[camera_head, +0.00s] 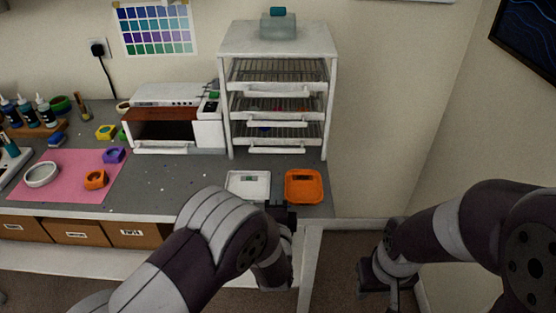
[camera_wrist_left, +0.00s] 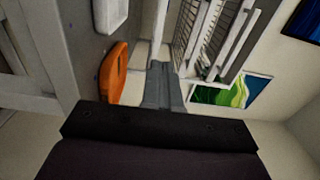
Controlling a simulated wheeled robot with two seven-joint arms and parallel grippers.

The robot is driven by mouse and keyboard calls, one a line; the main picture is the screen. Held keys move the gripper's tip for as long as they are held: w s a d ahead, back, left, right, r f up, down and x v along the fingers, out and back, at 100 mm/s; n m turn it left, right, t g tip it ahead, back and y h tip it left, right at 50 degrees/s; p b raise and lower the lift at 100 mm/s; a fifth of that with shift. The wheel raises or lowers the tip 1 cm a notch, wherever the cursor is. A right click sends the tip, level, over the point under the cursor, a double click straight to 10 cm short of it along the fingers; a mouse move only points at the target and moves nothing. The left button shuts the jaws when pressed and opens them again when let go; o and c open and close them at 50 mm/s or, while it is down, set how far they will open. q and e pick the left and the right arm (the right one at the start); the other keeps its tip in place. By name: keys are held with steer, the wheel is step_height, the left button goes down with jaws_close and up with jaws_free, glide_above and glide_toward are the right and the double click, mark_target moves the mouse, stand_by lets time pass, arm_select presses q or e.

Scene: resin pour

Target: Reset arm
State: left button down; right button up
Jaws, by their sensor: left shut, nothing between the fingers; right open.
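My left gripper (camera_head: 279,205) is at the front edge of the grey workbench (camera_head: 180,187), just in front of the orange tray-like item (camera_head: 304,191). It is shut and empty; its closed fingers show in the left wrist view (camera_wrist_left: 160,82). The orange item also shows there, left of the fingers (camera_wrist_left: 118,75). My right gripper (camera_head: 392,297) hangs low over the floor at the lower right, clear of the bench. It is open and empty, and partly cut off by the picture's lower edge.
A white tray-like item (camera_head: 248,193) lies left of the orange one. Behind stand a white rack with drawers (camera_head: 278,40) and a small open oven (camera_head: 165,95). A pink mat (camera_head: 65,194) holds moulds and a bowl (camera_head: 41,174). The wall stands at right.

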arm_select(q)
steer(key=shift+w+a, duration=0.1)
steer(key=a+n+g, duration=0.1)
steer(key=n+g, duration=0.1)
steer(key=a+n+g+h+p, duration=0.1)
steer(key=a+n+g, duration=0.1)
steer(key=shift+w, duration=0.2)
steer(key=s+a+n+g, duration=0.6)
steer(key=s+a, duration=0.1)
steer(key=s, duration=0.4)
steer(key=s+a+n+g+y+p, duration=0.1)
steer(key=s+a+n+g, duration=0.5)
steer(key=s, duration=0.6)
steer(key=shift+s+a+r+n+g, duration=0.2)
steer(key=shift+a+r+n+g, duration=0.25)
steer(key=shift+n, duration=0.35)
steer(key=shift+f, duration=0.1)
